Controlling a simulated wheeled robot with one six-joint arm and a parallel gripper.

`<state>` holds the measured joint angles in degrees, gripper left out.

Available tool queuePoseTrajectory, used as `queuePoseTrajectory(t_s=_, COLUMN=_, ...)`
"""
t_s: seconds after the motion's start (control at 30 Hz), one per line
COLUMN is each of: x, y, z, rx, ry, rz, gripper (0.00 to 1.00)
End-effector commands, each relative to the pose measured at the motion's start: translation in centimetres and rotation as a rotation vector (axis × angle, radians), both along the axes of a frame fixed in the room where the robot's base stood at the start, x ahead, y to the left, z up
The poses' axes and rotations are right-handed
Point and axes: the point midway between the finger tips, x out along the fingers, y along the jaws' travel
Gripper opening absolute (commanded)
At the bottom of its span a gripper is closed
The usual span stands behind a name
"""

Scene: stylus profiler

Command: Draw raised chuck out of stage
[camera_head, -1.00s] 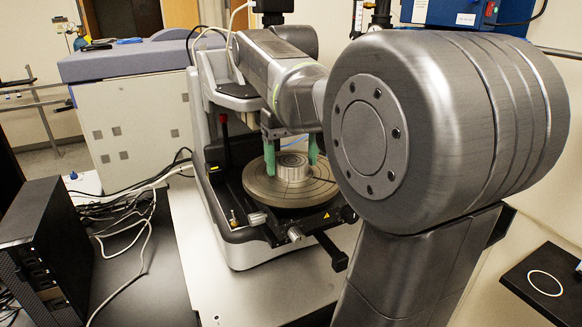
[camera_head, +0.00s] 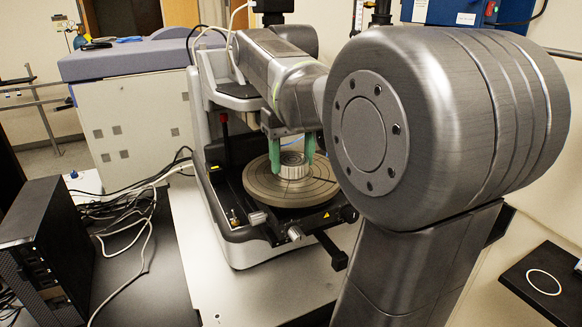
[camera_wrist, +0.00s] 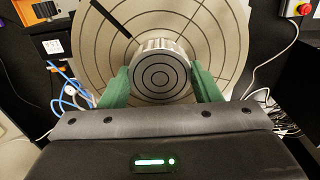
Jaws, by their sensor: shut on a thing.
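The chuck (camera_head: 292,168) is a small silver cylinder with a ribbed side, standing at the middle of the round stage (camera_head: 262,188). In the wrist view the chuck (camera_wrist: 160,76) shows dark concentric rings on its top, and the stage disc (camera_wrist: 220,30) with ring and radial lines lies behind it. My gripper (camera_head: 291,158) reaches down from above with its green fingers, one on either side of the chuck. In the wrist view my gripper (camera_wrist: 160,85) has its fingers against the chuck's sides. The chuck's lower edge against the stage is hard to make out.
The profiler's white frame (camera_head: 205,110) stands close behind and left of the stage. A black computer box (camera_head: 45,245) and loose cables (camera_head: 140,200) are at the left. A black pad with a pale ring (camera_head: 545,283) lies at the lower right.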

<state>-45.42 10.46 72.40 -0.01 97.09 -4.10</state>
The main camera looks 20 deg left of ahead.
Motion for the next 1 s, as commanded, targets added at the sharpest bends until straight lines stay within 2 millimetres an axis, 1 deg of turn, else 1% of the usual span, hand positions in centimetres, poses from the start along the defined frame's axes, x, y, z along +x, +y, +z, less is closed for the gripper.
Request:
queuePoseTrajectory(t_s=0.57, x=-0.01, y=-0.01, z=1.02, rx=0.000, ry=0.000, rz=0.000, gripper=0.02)
queuePoseTrajectory(t_s=1.0, x=0.00, y=0.00, z=1.11, rx=0.000, ry=0.000, rz=0.000, gripper=0.02)
